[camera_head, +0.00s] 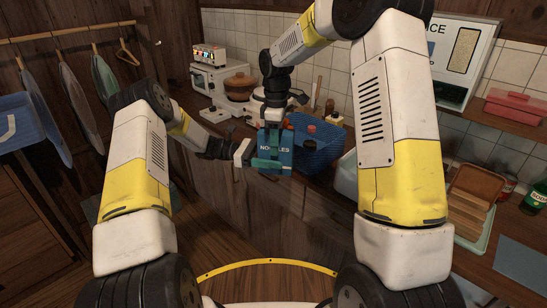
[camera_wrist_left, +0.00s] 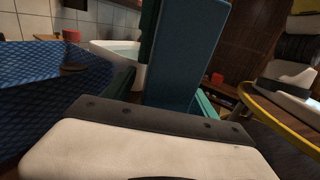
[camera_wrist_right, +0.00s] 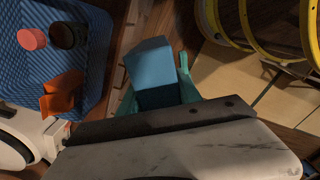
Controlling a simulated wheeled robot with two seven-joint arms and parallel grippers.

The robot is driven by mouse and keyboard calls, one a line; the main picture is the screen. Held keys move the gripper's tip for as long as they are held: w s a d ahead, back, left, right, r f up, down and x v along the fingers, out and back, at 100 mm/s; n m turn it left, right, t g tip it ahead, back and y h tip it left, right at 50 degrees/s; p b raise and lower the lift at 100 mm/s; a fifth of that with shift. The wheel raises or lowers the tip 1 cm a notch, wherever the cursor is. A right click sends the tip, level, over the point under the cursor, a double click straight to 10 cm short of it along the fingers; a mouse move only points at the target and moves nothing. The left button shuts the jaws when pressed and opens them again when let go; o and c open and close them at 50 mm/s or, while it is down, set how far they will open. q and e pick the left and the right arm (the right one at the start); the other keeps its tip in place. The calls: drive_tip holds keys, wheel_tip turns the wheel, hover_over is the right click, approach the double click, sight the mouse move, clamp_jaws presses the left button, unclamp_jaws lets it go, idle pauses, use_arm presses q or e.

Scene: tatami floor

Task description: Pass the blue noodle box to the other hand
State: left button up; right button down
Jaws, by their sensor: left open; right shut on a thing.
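The blue noodle box (camera_head: 283,158) hangs upright in front of the counter, with "NOODLES" on its face. My right gripper (camera_head: 273,128) comes down from above and is shut on its upper part. The box (camera_wrist_right: 152,66) shows between the teal fingers in the right wrist view. My left gripper (camera_head: 264,162) reaches in from the left at the box's lower part. In the left wrist view the box (camera_wrist_left: 178,65) stands between the open teal fingers; whether they touch it I cannot tell.
A blue woven basket (camera_head: 318,155) with several items stands on the counter right behind the box. A brown pot (camera_head: 240,86) and white appliances are farther back. A tray with brown boards (camera_head: 474,198) lies at the right. The floor below the box is clear.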

use_arm(q)
clamp_jaws()
use_arm(e)
drive_tip(key=c, duration=0.7)
unclamp_jaws()
drive_tip(key=shift+r, duration=0.1)
wheel_tip(320, 180, up, 12)
drive_tip(key=shift+f, duration=0.15)
drive_tip(key=s+d+r+m+t, duration=0.1)
drive_tip(key=s+d+r+m, duration=0.2)
drive_tip(key=s, duration=0.2)
drive_tip(key=s+d+r+m+t+y, duration=0.1)
drive_tip(key=s+d+r+m, duration=0.15)
drive_tip(key=s, duration=0.25)
drive_tip(key=s+d+r+m+t, duration=0.1)
drive_tip(key=s+d+r+m, duration=0.15)
drive_tip(key=s, duration=0.25)
drive_tip(key=shift+s+d+f+m+t+y, duration=0.2)
drive_tip(key=shift+s+d+f+m+t, duration=0.75)
drive_tip(key=shift+s, duration=1.3)
drive_tip(key=shift+s+d+f+m+t+y, duration=0.15)
drive_tip(key=shift+s+d+f+m, duration=0.25)
drive_tip(key=shift+s+m, duration=1.45)
drive_tip(key=shift+s+d+f+m+t+y, duration=0.25)
drive_tip(key=shift+s+d+f+m+t, duration=0.4)
drive_tip(key=shift+s, duration=1.95)
